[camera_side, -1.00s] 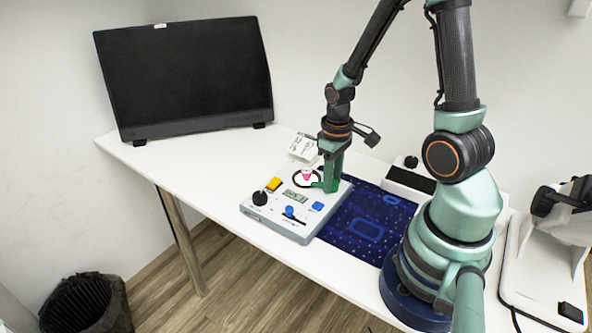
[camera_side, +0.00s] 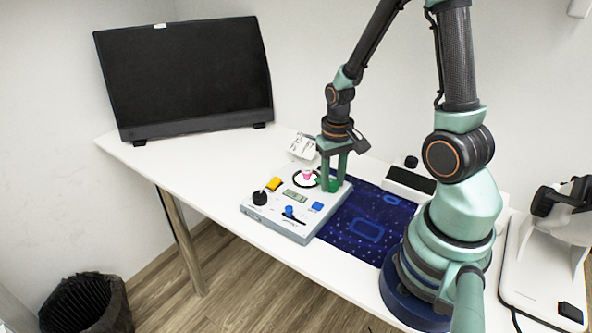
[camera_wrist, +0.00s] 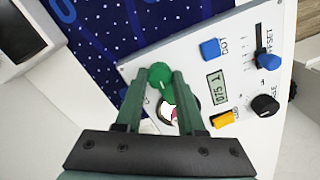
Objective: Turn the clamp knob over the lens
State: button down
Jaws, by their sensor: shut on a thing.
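The green clamp knob (camera_wrist: 160,73) sits near one corner of a light grey panel (camera_wrist: 142,64). My gripper (camera_wrist: 158,80) is shut on the knob, with one finger on each side, in the wrist view. In the side view my gripper (camera_side: 334,182) points down over the panel's right part, its fingers partly hiding the knob (camera_side: 333,187). The lens (camera_wrist: 172,112), a dark ring with pink and white inside, is right beside the knob and partly between my fingers. It also shows in the side view (camera_side: 307,178), left of my fingers.
The panel also holds a blue button (camera_wrist: 210,48), a slider (camera_wrist: 266,58), a small display (camera_wrist: 216,87), a yellow switch (camera_wrist: 223,119) and a black dial (camera_wrist: 265,105). A dark blue mat (camera_side: 365,225) lies beside it. A monitor (camera_side: 185,75) stands at the back left.

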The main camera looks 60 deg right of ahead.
aim_at(332, 182)
jog(key=shift+w+d, duration=0.1)
jog(key=shift+w, duration=0.05)
jog(key=c, duration=0.8)
grip_release()
jog(key=shift+r, duration=0.1)
notch_tip(332, 182, up, 12)
jog(key=a+r+n+t, duration=0.5)
jog(key=a+r, duration=0.4)
jog(key=a, duration=0.3)
jog(key=shift+w+n+t, duration=0.4)
jog(key=shift+n, duration=0.1)
